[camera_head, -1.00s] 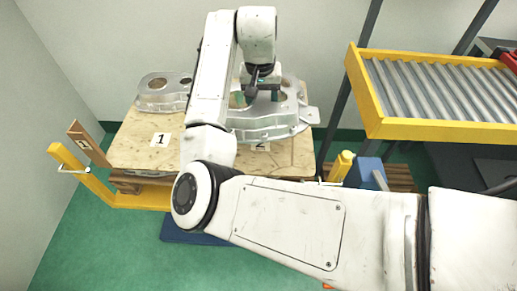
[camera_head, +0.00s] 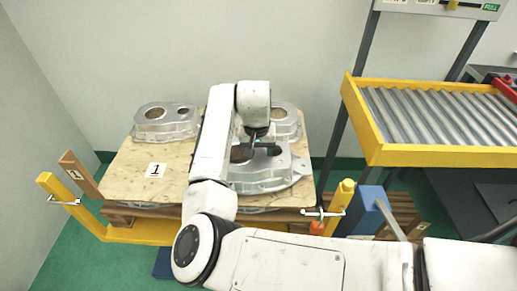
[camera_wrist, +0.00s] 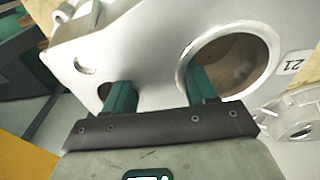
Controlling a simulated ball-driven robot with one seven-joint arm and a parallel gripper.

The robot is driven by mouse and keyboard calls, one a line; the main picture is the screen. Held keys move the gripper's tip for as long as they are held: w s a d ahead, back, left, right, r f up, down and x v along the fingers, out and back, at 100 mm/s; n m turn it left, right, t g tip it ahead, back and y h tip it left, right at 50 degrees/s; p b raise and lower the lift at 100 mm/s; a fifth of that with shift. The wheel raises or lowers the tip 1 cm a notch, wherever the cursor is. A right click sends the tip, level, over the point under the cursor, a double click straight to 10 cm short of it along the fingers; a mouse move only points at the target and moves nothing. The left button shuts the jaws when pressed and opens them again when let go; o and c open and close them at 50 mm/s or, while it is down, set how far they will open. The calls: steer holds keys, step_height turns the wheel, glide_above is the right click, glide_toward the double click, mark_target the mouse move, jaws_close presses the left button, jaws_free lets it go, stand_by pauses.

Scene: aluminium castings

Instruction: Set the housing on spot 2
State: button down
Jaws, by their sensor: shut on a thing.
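A grey cast housing (camera_head: 272,178) is at the front right of the wooden board (camera_head: 125,180), under my gripper (camera_head: 263,149). In the wrist view my gripper (camera_wrist: 160,93) has its green fingers at the wall between a large round bore and a smaller hole of the housing (camera_wrist: 145,50), shut on that wall. The housing carries a "21" tag. The spot 1 label (camera_head: 155,170) is bare at the left. The spot 2 label is hidden from view. I cannot tell whether the housing touches the board.
Other castings stand at the back left (camera_head: 166,122) and back right (camera_head: 285,121), the right one close behind the held housing. A yellow rail with posts (camera_head: 340,208) runs along the front. A roller conveyor (camera_head: 440,120) is at the right.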

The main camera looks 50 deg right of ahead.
mark_target(257, 155)
steer(key=shift+f, duration=1.3)
steer(key=shift+c, duration=1.8)
jaws_free()
steer(key=shift+f, duration=0.1)
steer(key=r, duration=0.4)
steer(key=a+r, duration=0.1)
steer(key=r, duration=0.7)
steer(key=shift+s+a+p, duration=0.15)
steer(key=shift+s+p, duration=0.1)
steer(key=shift+p, duration=0.05)
